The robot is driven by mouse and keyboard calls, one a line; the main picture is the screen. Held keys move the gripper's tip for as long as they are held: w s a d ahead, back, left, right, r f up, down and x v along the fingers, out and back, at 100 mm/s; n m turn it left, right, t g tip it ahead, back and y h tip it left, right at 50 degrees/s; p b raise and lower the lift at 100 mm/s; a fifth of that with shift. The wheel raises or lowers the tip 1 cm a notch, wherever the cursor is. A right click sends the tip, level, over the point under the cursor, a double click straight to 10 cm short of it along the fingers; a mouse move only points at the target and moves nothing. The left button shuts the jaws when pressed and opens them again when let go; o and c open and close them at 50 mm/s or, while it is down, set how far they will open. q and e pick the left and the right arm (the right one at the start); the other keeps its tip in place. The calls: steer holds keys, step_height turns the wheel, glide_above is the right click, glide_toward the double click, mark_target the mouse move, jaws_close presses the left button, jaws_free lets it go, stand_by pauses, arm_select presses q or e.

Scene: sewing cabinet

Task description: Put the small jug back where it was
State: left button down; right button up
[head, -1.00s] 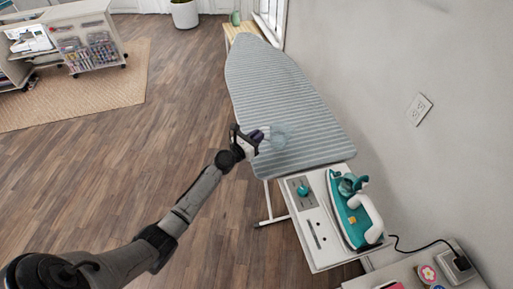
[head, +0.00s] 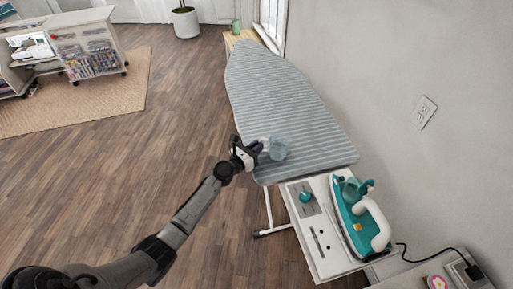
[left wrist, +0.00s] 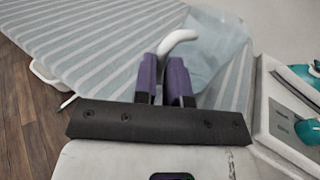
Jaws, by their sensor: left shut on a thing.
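The small jug (head: 278,147) is clear, pale blue plastic and is at the near part of the grey striped ironing board (head: 285,95). My left gripper (head: 257,147) is at the jug's left side, over the board's left edge. In the left wrist view the purple fingers (left wrist: 172,82) are shut on the jug's white handle (left wrist: 180,37), and the see-through body (left wrist: 205,60) shows beyond it. I cannot tell whether the jug's base touches the board. My right gripper is not in view.
A teal and white iron (head: 362,215) stands on the white rest (head: 318,235) at the board's near end. A wall (head: 400,60) with an outlet (head: 425,112) runs along the right. Open wooden floor (head: 150,170) lies to the left.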

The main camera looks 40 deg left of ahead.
arm_select(q)
steer(key=c, duration=1.2)
jaws_free()
steer(key=shift+f, duration=0.1)
steer(key=shift+o, duration=0.2)
steer(key=shift+r, duration=0.2)
steer(key=s+p, duration=0.2)
steer(key=s, duration=0.9)
steer(key=s+d+f+m+g+h, duration=0.35)
steer(key=s+d+m, duration=0.25)
steer(key=d+m, duration=0.4)
steer(key=s+d+f+m+g+h, duration=0.25)
steer(key=s+d+m+g, duration=0.25)
steer(key=s+d+m, duration=0.5)
steer(key=s+r+m+g+y, duration=0.1)
steer(key=s+m+g+y, duration=0.5)
steer(key=s+m, duration=0.7)
steer(key=m, duration=0.5)
steer(key=shift+s, duration=0.2)
